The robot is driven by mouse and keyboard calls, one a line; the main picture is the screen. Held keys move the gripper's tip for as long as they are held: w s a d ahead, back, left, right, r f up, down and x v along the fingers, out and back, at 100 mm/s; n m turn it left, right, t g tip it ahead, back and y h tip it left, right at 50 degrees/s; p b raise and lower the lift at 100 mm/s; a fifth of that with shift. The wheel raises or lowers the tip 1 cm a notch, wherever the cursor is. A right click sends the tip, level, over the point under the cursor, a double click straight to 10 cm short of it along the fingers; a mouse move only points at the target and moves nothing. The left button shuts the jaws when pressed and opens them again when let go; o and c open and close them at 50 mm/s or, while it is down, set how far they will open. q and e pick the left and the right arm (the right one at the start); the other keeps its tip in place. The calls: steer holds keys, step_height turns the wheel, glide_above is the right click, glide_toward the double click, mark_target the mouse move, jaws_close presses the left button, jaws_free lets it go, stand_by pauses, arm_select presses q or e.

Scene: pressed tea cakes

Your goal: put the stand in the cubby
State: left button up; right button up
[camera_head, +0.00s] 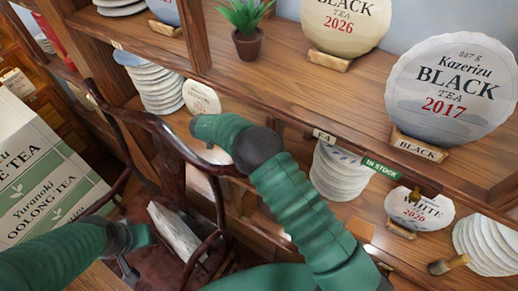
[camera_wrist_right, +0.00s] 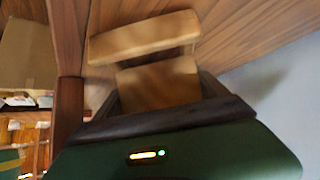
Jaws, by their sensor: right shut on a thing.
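The stand (camera_wrist_right: 160,84) is a light-brown wooden piece with a crossbar, seen in the right wrist view. My right gripper (camera_wrist_right: 163,100) is shut on it, with dark fingers on either side of its lower block. In the head view my right arm reaches up and bends left in front of the shelves; its gripper and the held stand cannot be made out there. My left gripper (camera_head: 132,250) is low at the left, near a chair; its finger gap is unclear. The shelf unit has several cubbies (camera_head: 180,48); which one is the task's cubby is unclear.
Tea cakes on wooden stands, such as the Black 2017 cake (camera_head: 450,90), line the upper shelf with a potted plant (camera_head: 246,28). Stacks of cakes (camera_head: 155,85) fill lower compartments. A dark wooden chair (camera_head: 160,125) and a large tea box (camera_head: 40,170) stand at left.

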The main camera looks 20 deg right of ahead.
steer(key=shift+a+f, duration=0.1)
steer(key=shift+a, duration=0.25)
steer(key=shift+f, duration=0.15)
steer(key=shift+d+f, duration=0.2)
steer(key=shift+f, duration=0.2)
steer(key=o, duration=1.2)
steer(key=shift+o, duration=1.2)
steer(key=shift+a, duration=0.15)
steer(key=shift+r, duration=0.1)
